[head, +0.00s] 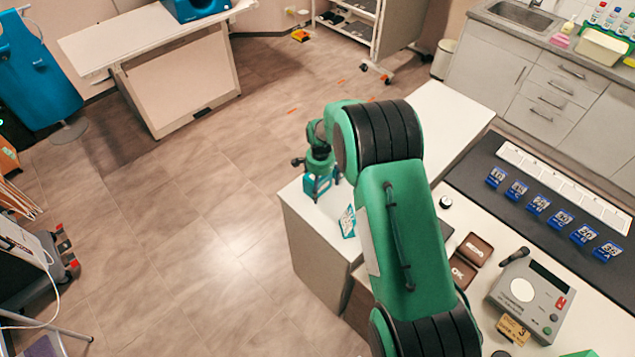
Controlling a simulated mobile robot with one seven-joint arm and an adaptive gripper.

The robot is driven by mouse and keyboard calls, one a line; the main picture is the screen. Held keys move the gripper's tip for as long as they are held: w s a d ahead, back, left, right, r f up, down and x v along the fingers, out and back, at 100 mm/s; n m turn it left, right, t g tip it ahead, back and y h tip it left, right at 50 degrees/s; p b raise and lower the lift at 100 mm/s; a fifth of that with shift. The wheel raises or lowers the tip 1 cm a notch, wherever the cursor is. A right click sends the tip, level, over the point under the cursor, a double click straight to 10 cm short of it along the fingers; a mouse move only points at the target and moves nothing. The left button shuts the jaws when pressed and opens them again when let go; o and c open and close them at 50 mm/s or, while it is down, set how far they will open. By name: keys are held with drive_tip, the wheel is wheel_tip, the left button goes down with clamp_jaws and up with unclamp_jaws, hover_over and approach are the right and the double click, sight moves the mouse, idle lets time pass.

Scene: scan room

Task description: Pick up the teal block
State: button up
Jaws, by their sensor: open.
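My gripper (318,192) is at the end of my green arm, pointing down over the left part of the white counter (314,217). Its teal fingers look spread apart, with pale surface showing between them. I cannot make out a separate teal block between or under the fingers; the gripper may hide it. A flat teal and white item (348,222) lies on the counter to the lower right of the gripper, apart from it.
My arm covers the middle of the counter. To its right are brown boxes (477,249), a grey control console (532,297) and a dark mat (480,170) with several blue tags. A white table (130,38) stands at the back left. The floor (190,240) left of the counter is clear.

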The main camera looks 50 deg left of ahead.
drive_tip(key=c, duration=1.9)
drive_tip(key=shift+a+r, duration=0.1)
drive_tip(key=shift+r, duration=0.1)
drive_tip(key=shift+r+b, duration=0.65)
drive_tip(key=shift+r, duration=4.25)
